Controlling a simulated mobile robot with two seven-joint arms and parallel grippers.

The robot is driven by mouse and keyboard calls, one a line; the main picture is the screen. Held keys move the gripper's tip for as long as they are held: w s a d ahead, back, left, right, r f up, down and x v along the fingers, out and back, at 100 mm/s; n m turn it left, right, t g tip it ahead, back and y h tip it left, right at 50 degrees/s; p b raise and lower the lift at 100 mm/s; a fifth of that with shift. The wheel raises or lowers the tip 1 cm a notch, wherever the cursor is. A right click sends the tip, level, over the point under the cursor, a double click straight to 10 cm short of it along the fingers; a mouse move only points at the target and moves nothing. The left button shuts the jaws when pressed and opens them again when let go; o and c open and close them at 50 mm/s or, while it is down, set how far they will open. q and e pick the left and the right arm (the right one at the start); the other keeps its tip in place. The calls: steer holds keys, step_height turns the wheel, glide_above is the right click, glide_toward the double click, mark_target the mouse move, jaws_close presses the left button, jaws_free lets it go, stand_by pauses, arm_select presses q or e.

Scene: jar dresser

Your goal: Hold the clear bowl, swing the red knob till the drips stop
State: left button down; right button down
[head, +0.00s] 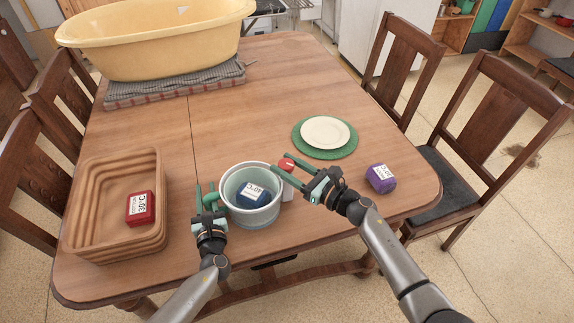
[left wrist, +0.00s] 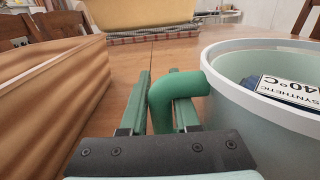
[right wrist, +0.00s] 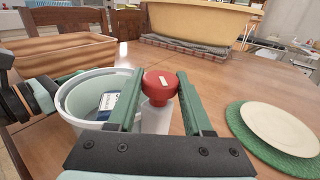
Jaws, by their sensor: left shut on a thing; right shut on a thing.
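The clear bowl (head: 243,214) is a pale, round tub with a white rim, standing upright near the table's front edge. A blue block labelled SYNTHETIC 40°C (head: 252,194) lies inside it. A green bent handle (left wrist: 180,92) sticks out of its left side. My left gripper (head: 206,188) is shut on this handle. The red knob (right wrist: 159,84) is on a white part at the bowl's right side. My right gripper (head: 288,168) is shut on the knob, one finger on each side. No drips can be made out.
A wooden tray (head: 88,190) with a red block (head: 140,209) stands at left. A purple block (head: 381,178) lies at right. A white plate (head: 325,132) rests on a green mat (head: 325,153). A yellow tub (head: 150,45) stands on folded cloths at the back. The table's middle is clear.

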steer(key=shift+w+n+g+y, duration=0.1)
steer(key=shift+n+g+y, duration=1)
steer(key=shift+g, duration=0.3)
steer(key=shift+n+g+y, duration=0.8)
steer(key=shift+n+g, duration=0.4)
steer(key=shift+g, duration=0.4)
steer(key=shift+c, duration=1.5)
jaws_free()
steer(key=shift+d, duration=0.1)
steer(key=v, duration=1.2)
